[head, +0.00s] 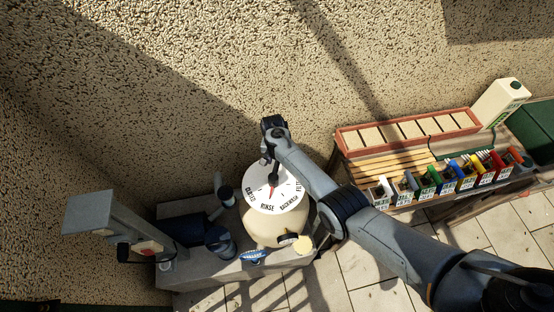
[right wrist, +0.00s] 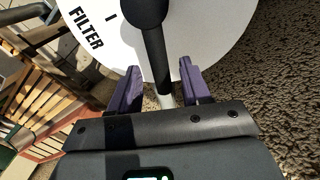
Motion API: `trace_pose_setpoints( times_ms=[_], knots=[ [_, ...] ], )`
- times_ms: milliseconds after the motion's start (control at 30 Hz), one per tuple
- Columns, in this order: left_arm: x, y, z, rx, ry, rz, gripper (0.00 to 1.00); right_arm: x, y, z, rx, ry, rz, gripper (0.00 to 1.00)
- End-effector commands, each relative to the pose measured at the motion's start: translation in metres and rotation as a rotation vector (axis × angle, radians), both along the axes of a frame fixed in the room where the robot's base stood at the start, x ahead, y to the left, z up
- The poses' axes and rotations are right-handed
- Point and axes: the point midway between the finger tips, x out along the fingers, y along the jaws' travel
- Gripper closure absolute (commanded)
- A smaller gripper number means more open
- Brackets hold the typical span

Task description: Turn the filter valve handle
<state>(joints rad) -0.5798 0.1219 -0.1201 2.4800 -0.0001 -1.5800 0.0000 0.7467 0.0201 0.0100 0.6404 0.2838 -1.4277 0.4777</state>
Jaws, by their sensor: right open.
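The filter valve has a round white dial (head: 290,197) with the words closed, rinse, backwash and filter, on top of a cream tank (head: 268,232). A red pointer (head: 271,190) shows on the dial near rinse. In the right wrist view the black valve handle (right wrist: 156,55) runs from a round hub to a pale end between my purple fingers. My right gripper (head: 266,158) is over the far side of the dial and partly hides the handle. In the right wrist view its fingers (right wrist: 160,90) are open, one on each side of the handle. My left gripper is not in view.
A grey ledge (head: 200,275) with dark pump parts (head: 218,240) surrounds the tank. A bench at the right holds several coloured boxes (head: 448,180), a red-framed tray (head: 345,142) and a white carton (head: 500,101).

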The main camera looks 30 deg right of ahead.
Motion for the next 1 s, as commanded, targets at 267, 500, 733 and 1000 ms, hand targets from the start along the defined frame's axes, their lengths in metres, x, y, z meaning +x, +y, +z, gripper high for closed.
trace_pose_setpoints(
  times_ms=[267,500,733,1000],
  knots=[
    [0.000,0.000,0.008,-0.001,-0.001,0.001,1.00,0.003,0.001,0.043,-0.002,-0.005,-0.001,0.53],
    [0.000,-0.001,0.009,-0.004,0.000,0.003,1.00,0.004,0.003,0.080,-0.001,-0.004,-0.001,0.53],
    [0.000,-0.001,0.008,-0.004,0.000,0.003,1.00,0.005,0.004,0.099,-0.001,-0.001,-0.001,0.53],
    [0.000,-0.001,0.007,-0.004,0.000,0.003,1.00,0.005,0.004,0.102,-0.001,-0.001,-0.001,0.53]
  ],
)
